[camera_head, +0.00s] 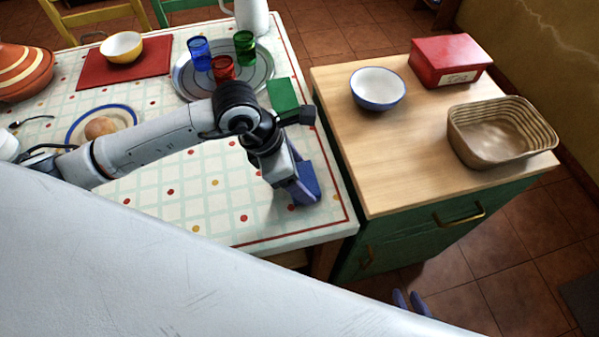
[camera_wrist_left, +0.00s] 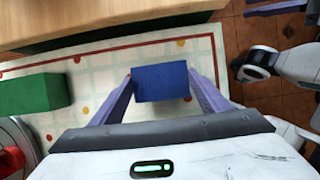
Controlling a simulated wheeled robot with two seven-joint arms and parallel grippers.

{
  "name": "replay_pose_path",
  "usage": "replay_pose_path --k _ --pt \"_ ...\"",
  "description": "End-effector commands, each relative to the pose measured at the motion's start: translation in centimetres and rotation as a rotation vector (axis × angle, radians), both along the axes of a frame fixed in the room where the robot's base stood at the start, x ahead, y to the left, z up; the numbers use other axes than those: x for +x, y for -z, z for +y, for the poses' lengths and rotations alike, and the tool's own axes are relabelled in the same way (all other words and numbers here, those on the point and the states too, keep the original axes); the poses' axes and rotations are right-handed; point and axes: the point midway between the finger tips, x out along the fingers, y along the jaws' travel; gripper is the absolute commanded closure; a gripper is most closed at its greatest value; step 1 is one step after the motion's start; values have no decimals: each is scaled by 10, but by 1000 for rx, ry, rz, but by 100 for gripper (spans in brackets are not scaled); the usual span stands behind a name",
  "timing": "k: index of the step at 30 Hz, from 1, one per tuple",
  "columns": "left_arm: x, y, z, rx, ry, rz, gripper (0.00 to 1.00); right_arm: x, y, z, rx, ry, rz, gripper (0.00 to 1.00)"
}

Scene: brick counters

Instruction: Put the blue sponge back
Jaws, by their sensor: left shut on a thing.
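The blue sponge (camera_wrist_left: 160,82) is a small blue block in the left wrist view. My left gripper (camera_head: 304,190) is over the table's near right corner, pointing down. In the left wrist view its two purple fingers (camera_wrist_left: 162,86) are shut on the sponge's sides. In the head view the gripper largely hides the sponge, and I cannot tell whether it touches the table. A green sponge-like block (camera_head: 283,94) lies on the table's right edge, also in the left wrist view (camera_wrist_left: 34,93). My right gripper (camera_head: 411,302) shows two purple fingertips apart, low beside the cabinet.
The tablecloth (camera_head: 205,225) is clear around the gripper. A plate (camera_head: 178,85) with blue, red and green glasses stands behind. The wooden counter (camera_head: 400,150) at right holds a white-blue bowl (camera_head: 378,89), a red box (camera_head: 450,60) and a basket (camera_head: 462,148). Its front left is bare.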

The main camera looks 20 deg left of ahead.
Motion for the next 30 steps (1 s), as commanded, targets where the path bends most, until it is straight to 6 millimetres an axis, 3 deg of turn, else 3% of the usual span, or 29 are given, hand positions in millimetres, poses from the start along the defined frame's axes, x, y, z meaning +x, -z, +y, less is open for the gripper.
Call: replay_pose_path --k 1,4,16,30 --pt "0 1 0 0 0 0 26 0 1 0 0 0 0 77" --pt "0 1 0 1 0 1 12 0 0 0 0 0 0 77" --pt "-1 -7 2 1 0 -1 12 0 -2 0 1 0 -3 77" --pt "-20 -92 32 2 0 -4 12 0 5 0 0 0 -2 77"
